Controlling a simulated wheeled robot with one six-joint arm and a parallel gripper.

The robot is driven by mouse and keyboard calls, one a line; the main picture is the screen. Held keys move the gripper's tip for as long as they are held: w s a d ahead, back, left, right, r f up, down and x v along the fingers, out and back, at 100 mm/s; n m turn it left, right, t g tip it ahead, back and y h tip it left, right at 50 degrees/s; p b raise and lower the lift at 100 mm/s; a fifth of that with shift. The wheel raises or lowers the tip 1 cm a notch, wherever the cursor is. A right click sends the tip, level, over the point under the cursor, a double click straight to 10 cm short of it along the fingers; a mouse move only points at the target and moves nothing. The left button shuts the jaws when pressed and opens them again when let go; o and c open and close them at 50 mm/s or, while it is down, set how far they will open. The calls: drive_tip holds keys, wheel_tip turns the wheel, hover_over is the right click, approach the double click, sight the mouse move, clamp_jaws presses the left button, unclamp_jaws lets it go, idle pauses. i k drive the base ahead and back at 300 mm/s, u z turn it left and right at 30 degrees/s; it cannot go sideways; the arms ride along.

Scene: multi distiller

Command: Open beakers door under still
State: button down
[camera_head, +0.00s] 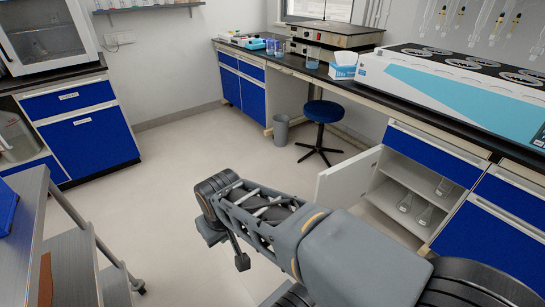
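The beakers cabinet (388,192) is under the bench, below the blue and white still (465,88). Its door (348,180) stands swung open to the left, with its pale inner face showing. Inside, several glass flasks or beakers (424,214) stand on the shelves. My arm reaches from the lower right toward the middle of the floor. My gripper (228,250) hangs at the arm's far end, left of the open door and apart from it in the picture.
A blue stool (323,112) and a grey bin (281,130) stand beyond the door. Blue cabinets (90,138) line the left wall. A grey wheeled cart (70,250) is at the lower left. The middle of the floor is clear.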

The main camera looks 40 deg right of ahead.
sight(345, 185)
drive_tip(key=u, duration=0.15)
drive_tip(key=i, duration=1.15)
drive_tip(key=z, duration=0.85)
drive_tip(key=i, duration=0.9)
drive_tip(key=z, duration=1.1)
drive_tip(key=i, duration=0.2)
drive_tip(key=z, duration=0.15)
